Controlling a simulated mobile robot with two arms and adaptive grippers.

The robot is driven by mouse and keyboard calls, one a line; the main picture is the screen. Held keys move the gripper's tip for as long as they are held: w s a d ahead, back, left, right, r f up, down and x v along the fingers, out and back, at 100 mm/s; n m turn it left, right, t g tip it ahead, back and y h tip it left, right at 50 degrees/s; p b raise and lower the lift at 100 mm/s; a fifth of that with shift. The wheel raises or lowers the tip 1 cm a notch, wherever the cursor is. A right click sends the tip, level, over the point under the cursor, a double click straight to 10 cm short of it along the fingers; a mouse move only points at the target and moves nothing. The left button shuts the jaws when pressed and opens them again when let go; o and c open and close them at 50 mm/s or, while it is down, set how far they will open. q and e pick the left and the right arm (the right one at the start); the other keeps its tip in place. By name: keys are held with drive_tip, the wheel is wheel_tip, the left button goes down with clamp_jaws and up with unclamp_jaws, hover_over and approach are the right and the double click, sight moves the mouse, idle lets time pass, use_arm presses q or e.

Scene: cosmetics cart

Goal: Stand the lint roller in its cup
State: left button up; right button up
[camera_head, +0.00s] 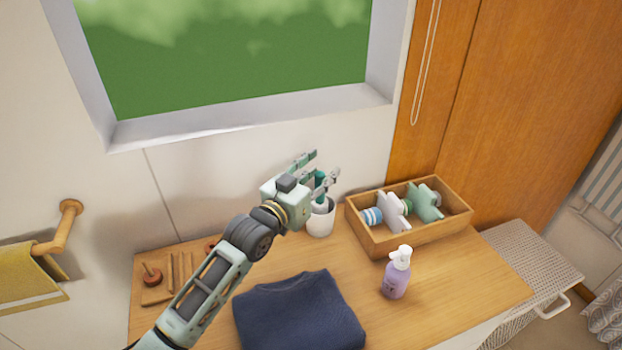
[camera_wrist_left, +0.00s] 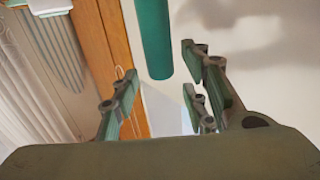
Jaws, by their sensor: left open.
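A white cup (camera_head: 320,219) stands on the wooden top near the wall. A green handle (camera_head: 319,186), apparently the lint roller's, rises upright from the cup's mouth; its lower end is hidden. My left gripper (camera_head: 326,166) is open at the height of this handle, above the cup. In the left wrist view the green handle (camera_wrist_left: 153,42) comes in from the top edge, and its rounded free end lies between the spread fingers (camera_wrist_left: 160,92), with gaps on both sides. The cup is not clear in that view. My right gripper is not in view.
A wooden box (camera_head: 413,240) with white and teal items and a blue-striped roll stands right of the cup. A wooden rack (camera_head: 160,292) is at left; the wall is close behind.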

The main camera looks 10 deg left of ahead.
use_arm(q)
drive_tip(key=v, duration=1.1)
drive_tip(key=shift+s, duration=0.3)
drive_tip(key=shift+a, duration=0.1)
